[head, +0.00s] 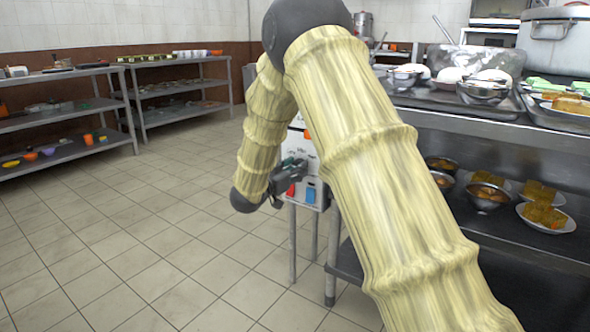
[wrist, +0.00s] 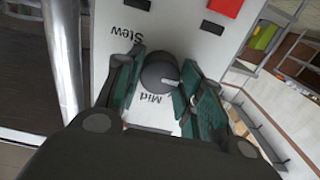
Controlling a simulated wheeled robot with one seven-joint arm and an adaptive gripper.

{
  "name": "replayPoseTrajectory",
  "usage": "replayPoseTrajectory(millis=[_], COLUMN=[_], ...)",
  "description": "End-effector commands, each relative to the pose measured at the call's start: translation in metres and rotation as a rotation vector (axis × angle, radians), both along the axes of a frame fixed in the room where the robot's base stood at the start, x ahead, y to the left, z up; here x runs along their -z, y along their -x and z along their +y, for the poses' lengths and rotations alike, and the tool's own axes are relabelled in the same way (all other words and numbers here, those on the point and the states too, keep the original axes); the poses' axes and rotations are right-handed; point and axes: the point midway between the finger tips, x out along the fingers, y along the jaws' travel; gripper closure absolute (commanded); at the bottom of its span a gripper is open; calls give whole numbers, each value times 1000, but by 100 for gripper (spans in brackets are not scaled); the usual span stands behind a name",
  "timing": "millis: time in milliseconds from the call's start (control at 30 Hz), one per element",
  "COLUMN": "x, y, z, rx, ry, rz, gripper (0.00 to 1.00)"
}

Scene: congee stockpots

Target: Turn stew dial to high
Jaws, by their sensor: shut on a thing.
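The stew dial (wrist: 158,71) is a dark round knob with a pale pointer mark on a white panel (wrist: 178,35). In the wrist view the word "Stew" is printed beside it and "Mid" below it. My gripper (wrist: 160,80) has one green-padded finger on each side of the dial and is shut on it. The pale mark points toward the right finger. The fingers and the wrist body hide part of the panel, and no "High" label can be read in the wrist view. In the head view my gripper (head: 290,166) is at the white control box (head: 301,140), and the dial is hidden.
Red (head: 291,190) and blue (head: 311,194) parts sit low on the control box. A steel counter (head: 450,118) with bowls and plates stands at the right. Shelves (head: 60,110) stand at the left. The tiled floor (head: 150,250) between is clear.

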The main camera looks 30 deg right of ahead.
Motion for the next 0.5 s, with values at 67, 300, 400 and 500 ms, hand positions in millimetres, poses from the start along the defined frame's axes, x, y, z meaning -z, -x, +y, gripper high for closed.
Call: replayPoseTrajectory(millis=[67, 300, 400, 500], x=[-1, -3, -3, -3], y=[0, 0, 0, 0], z=[0, 0, 0, 0], rx=[0, -1, 0, 0], ry=[-5, -53, -83, -119], rz=[-13, -122, -196, -280], gripper=[86, 86, 86, 86])
